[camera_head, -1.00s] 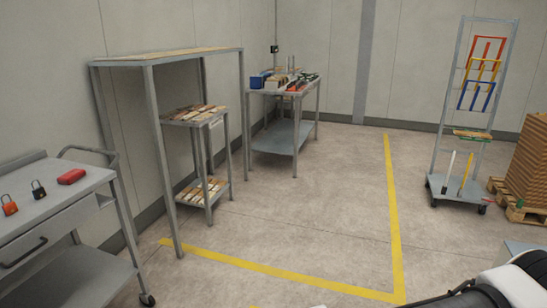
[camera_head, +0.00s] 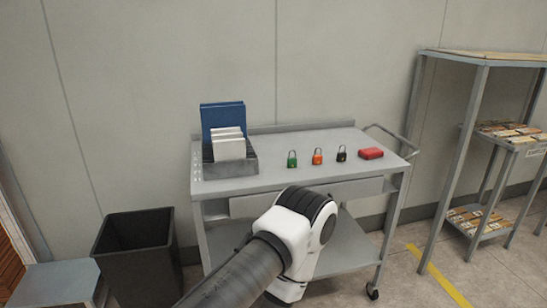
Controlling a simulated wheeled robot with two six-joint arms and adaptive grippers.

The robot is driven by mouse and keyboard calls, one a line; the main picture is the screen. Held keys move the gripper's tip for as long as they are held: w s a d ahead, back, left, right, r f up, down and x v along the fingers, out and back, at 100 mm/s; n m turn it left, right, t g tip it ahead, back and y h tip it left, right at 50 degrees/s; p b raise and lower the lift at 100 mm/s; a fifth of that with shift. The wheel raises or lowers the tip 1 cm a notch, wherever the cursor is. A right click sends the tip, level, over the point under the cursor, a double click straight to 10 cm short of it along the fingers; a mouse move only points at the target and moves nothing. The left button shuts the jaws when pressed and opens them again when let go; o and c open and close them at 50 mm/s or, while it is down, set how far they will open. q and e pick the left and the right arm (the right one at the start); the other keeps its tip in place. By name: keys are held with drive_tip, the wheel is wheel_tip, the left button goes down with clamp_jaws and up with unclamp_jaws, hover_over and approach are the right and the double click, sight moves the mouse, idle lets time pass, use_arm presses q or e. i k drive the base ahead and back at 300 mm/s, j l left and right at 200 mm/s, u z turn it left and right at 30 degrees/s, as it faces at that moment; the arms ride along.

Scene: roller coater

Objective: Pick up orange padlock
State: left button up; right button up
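The orange padlock (camera_head: 317,157) stands upright on the grey metal cart (camera_head: 270,177), between a green padlock (camera_head: 292,159) on its left and a black padlock (camera_head: 341,154) on its right. One of my arms, white and black, reaches up in front of the cart's lower part and hides some of its drawer and lower shelf. No gripper fingers show in this view, and nothing touches the orange padlock.
A grey rack (camera_head: 238,167) with blue and white binders stands on the cart's left. A dark bin (camera_head: 138,250) is left of the cart. A tall metal frame (camera_head: 465,130) stands at right.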

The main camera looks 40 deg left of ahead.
sight(317, 159)
drive_tip(key=u, duration=1)
